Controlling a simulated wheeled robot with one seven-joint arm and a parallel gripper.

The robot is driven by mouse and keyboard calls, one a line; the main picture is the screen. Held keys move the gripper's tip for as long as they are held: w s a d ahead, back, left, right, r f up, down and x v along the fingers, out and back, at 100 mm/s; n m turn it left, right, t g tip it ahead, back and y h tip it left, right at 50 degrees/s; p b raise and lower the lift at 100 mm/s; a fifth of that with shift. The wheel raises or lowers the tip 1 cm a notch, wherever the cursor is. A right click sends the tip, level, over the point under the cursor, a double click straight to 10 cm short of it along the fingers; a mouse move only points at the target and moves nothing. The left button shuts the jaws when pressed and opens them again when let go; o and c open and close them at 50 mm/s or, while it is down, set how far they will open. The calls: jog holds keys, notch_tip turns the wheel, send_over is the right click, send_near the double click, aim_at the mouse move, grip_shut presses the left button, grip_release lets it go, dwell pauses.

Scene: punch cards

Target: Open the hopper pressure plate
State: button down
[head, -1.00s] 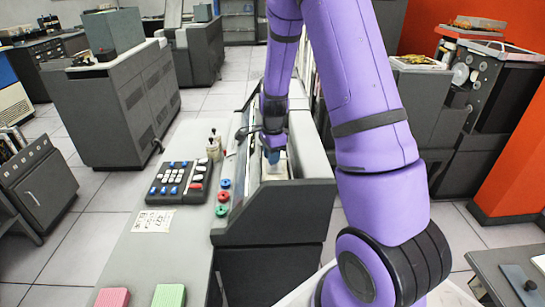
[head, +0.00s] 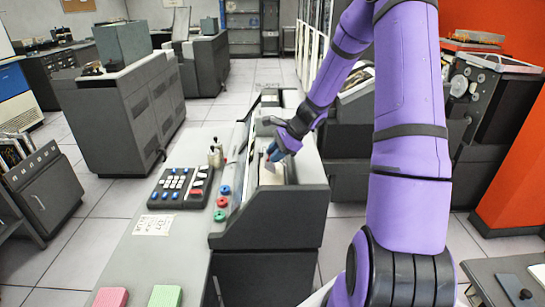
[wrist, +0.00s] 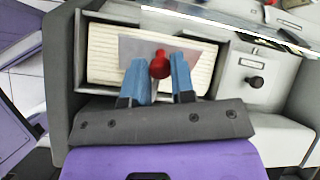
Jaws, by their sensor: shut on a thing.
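The hopper is the recessed tray (head: 290,199) on top of the grey card machine. In the wrist view, a stack of cream cards (wrist: 104,52) lies in it. A flat grey pressure plate (wrist: 198,50) lies over the cards and carries a red knob (wrist: 161,67). My gripper (head: 275,153) reaches down into the hopper from the upper right. In the wrist view, its blue fingers (wrist: 160,62) stand on either side of the red knob and are shut on it. The plate also shows in the head view (head: 269,176), partly hidden by the fingers.
A black button panel (head: 178,187) and coloured round buttons (head: 222,202) sit left of the hopper. Pink (head: 111,297) and green (head: 166,296) card stacks lie at the front. A black knob (wrist: 256,82) is right of the hopper.

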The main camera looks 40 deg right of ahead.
jog(key=d+t+y, duration=0.1)
jog(key=s+d+r+t+y, duration=0.1)
jog(key=y, duration=0.1)
jog(key=shift+t, duration=0.3)
jog(key=shift+s+d+r+t+y, duration=0.1)
jog(key=shift+s+d+t+y, duration=0.15)
jog(key=shift+d+t+y, duration=0.35)
jog(key=shift+s+d+f+t+y, duration=0.15)
jog(key=shift+s+t+y, duration=0.15)
jog(key=shift+y, duration=0.65)
jog(key=shift+s+d+r+t+y, duration=0.2)
jog(key=shift+d+t+y, duration=0.25)
jog(key=shift+y, duration=0.3)
jog(key=c, duration=1)
grip_release()
jog(key=v, duration=1)
jog(key=shift+s+d+f, duration=0.2)
jog(key=shift+s+d, duration=0.1)
